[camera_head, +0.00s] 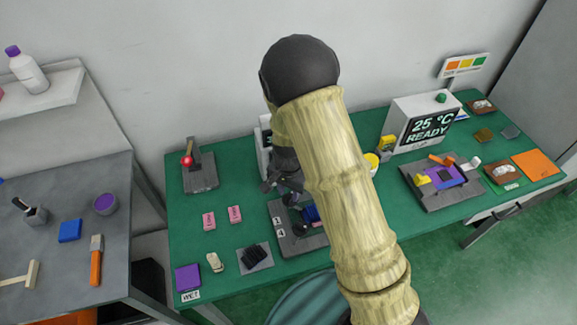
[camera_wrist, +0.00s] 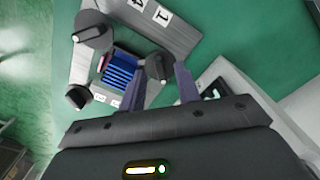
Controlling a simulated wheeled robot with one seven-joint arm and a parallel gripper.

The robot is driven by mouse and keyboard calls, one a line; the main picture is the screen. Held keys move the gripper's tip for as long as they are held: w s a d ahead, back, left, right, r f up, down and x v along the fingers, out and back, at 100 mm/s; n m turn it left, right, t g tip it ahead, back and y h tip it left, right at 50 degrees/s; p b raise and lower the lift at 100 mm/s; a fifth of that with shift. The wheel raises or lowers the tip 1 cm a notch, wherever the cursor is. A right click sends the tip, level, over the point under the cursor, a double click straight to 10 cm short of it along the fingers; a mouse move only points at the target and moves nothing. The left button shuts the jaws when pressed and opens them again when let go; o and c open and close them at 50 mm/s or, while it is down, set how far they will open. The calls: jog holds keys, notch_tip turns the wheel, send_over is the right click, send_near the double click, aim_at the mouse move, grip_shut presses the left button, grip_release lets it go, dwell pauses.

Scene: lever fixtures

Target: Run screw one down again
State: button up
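The screw plate (camera_head: 281,211) lies on the green bench and carries labels 1 (camera_wrist: 163,15) and 4 (camera_wrist: 137,4) along one edge. In the wrist view a dark round screw head with a pale bar, screw one by its label (camera_wrist: 160,66), sits nearest label 1. Another screw head (camera_wrist: 93,30) is nearest label 4, and a third (camera_wrist: 78,97) is at the far side. A blue finned block (camera_wrist: 117,72) lies between them. My gripper (camera_wrist: 158,74) is open, its fingertips apart on either side of screw one in the picture; I cannot tell if they touch it. My arm hides much of the plate in the head view.
A white box (camera_wrist: 240,88) stands close on the gripper's right in the wrist view. A red-knobbed lever fixture (camera_head: 199,175), pink blocks (camera_head: 209,221) and a black ribbed part (camera_head: 255,256) lie left of the plate. A READY display unit (camera_head: 425,120) stands at right.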

aim_at(289, 198)
notch_tip(289, 198, up, 15)
jog(key=shift+r+b, duration=0.15)
jog(key=shift+b, duration=0.25)
dwell(0.4)
jog(key=s+d+r+n+t, duration=0.2)
jog(key=s+d+n, duration=0.4)
jog(key=s+d, duration=0.6)
jog(key=shift+d+t, duration=0.3)
jog(key=shift+d, duration=0.75)
jog(key=shift+w, duration=0.2)
dwell(0.4)
jog(key=shift+s+d, duration=0.1)
jog(key=shift+s, duration=0.1)
jog(key=shift+w, duration=0.15)
